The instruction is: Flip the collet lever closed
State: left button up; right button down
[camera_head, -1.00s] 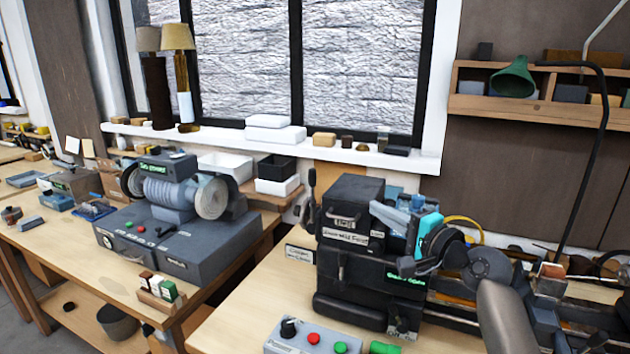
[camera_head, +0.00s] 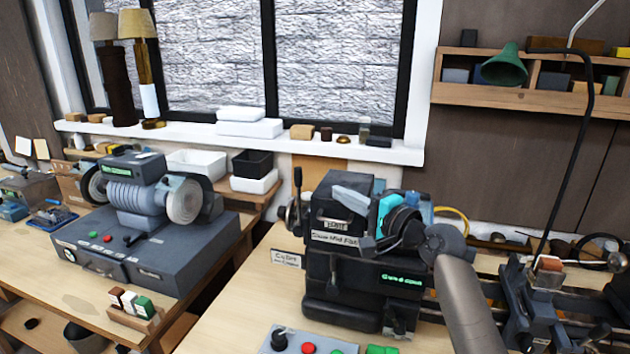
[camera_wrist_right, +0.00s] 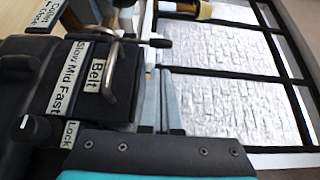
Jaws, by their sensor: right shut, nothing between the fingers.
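The collet lever (camera_head: 297,184), dark-handled, stands upright at the left end of the black lathe headstock (camera_head: 345,275). In the right wrist view a metal rod with a black knob (camera_wrist_right: 160,43), apparently this lever, lies just beyond my fingertips. My right gripper (camera_head: 342,194) reaches in from the right over the headstock top, fingers pointing left. Its grey-blue fingers (camera_wrist_right: 162,75) are together and empty in the wrist view. They look apart from the knob, though the exact gap is hard to judge. My left gripper is out of view.
A sign (camera_head: 287,259) stands left of the headstock. A belt handle (camera_wrist_right: 108,72) rises beside my fingers. A button box (camera_head: 310,342) sits in front. A grinder (camera_head: 145,195) stands on the left bench. The windowsill (camera_head: 240,140) runs behind.

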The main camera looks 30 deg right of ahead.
aim_at(314, 192)
jog(key=w, duration=0.5)
jog(key=w+a, duration=0.1)
jog(key=w, duration=0.1)
jog(key=shift+w+r+p, duration=0.1)
jog(key=shift+w+p, duration=0.2)
jog(key=shift+p, duration=0.05)
jog(key=shift+w, duration=0.7)
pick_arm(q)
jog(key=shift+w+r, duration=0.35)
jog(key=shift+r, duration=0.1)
pick_arm(e)
jog(key=shift+w+a, duration=0.1)
jog(key=shift+w+a+r+p, duration=0.25)
jog(key=shift+w+a+p, duration=0.25)
jog(key=shift+w, duration=0.05)
pick_arm(q)
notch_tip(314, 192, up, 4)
jog(key=p, duration=0.3)
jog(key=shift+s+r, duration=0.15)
pick_arm(e)
jog(key=w+a+f+g, duration=0.1)
jog(key=w+a, duration=0.5)
jog(key=shift+w+f+n, duration=0.2)
jog(key=shift+w+n, duration=0.15)
jog(key=shift+n, duration=0.05)
jog(key=shift+f, duration=0.1)
